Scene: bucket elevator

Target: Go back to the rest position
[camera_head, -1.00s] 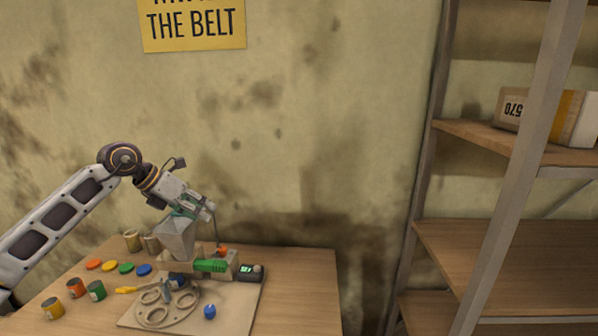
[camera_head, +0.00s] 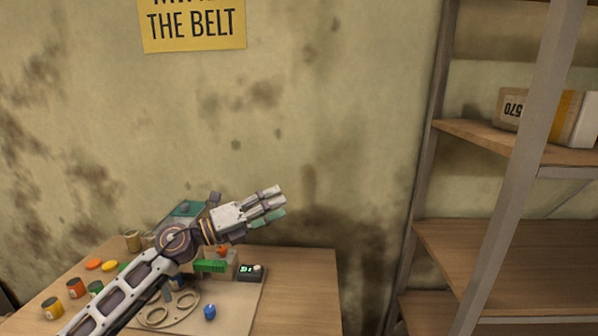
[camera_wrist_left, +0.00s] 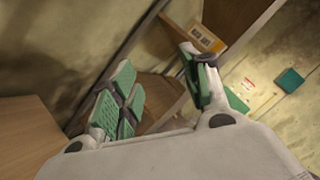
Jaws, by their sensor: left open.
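My left gripper (camera_head: 272,205) is raised above the back of the wooden table, in front of the wall, with its fingers pointing right. In the left wrist view its green-padded fingers (camera_wrist_left: 160,95) are apart with nothing between them. My left arm comes in from the lower left and covers part of the bucket elevator set on the table. My right gripper is not in view.
The table's right part (camera_head: 300,290) is bare. A metal-framed shelf (camera_head: 470,230) with a box (camera_head: 560,115) stands to the right.

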